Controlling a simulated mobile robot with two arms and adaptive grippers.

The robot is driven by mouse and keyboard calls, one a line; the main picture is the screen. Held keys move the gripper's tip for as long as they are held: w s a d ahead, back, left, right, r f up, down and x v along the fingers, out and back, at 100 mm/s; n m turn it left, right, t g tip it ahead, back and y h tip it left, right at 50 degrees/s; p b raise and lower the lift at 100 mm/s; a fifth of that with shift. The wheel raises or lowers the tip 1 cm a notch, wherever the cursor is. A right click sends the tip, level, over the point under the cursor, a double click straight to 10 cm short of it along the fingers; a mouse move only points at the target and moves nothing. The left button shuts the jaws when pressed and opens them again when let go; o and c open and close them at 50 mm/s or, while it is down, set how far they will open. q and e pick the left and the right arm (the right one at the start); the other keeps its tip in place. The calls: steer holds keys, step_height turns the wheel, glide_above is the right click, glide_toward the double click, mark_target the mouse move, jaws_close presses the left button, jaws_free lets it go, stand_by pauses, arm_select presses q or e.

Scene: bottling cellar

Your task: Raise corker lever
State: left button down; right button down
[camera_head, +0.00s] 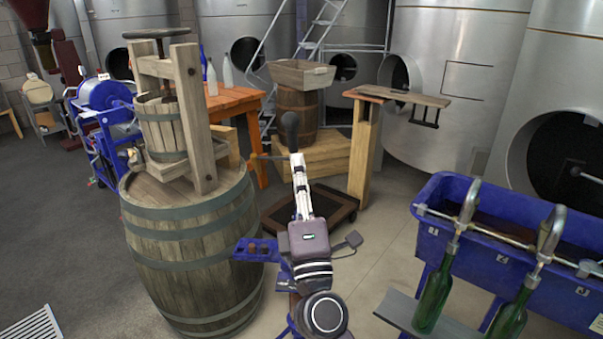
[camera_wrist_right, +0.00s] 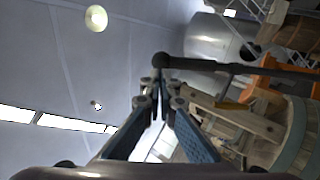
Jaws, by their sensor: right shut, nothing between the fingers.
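The corker lever shows as a black rounded knob (camera_head: 290,122) in the middle of the head view. In the right wrist view it is a dark bar (camera_wrist_right: 235,67) with a rounded end, running to the right. My right gripper (camera_head: 298,160) points up and away, its tips just below the knob. In the wrist view the tips of the right gripper (camera_wrist_right: 158,92) meet just short of the bar's end, with nothing between them. Contact with the lever cannot be told. Blue parts (camera_head: 257,250), perhaps the corker's frame, are partly hidden by my right arm. My left gripper is out of view.
A large barrel (camera_head: 190,250) with a wooden press (camera_head: 195,110) stands close at left. A blue filler trough (camera_head: 480,240) with green bottles (camera_head: 434,297) stands at right. A low dolly (camera_head: 335,205) and wooden table (camera_head: 364,150) lie behind. Some floor between is clear.

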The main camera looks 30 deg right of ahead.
mark_target(292, 128)
steer(key=p+x, duration=0.2)
steer(key=x, duration=0.3)
steer(key=shift+s+a+r, duration=0.1)
steer(key=shift+w+d+r+p, duration=0.2)
steer(key=shift+w+d+p, duration=0.1)
steer(key=shift+w, duration=0.25)
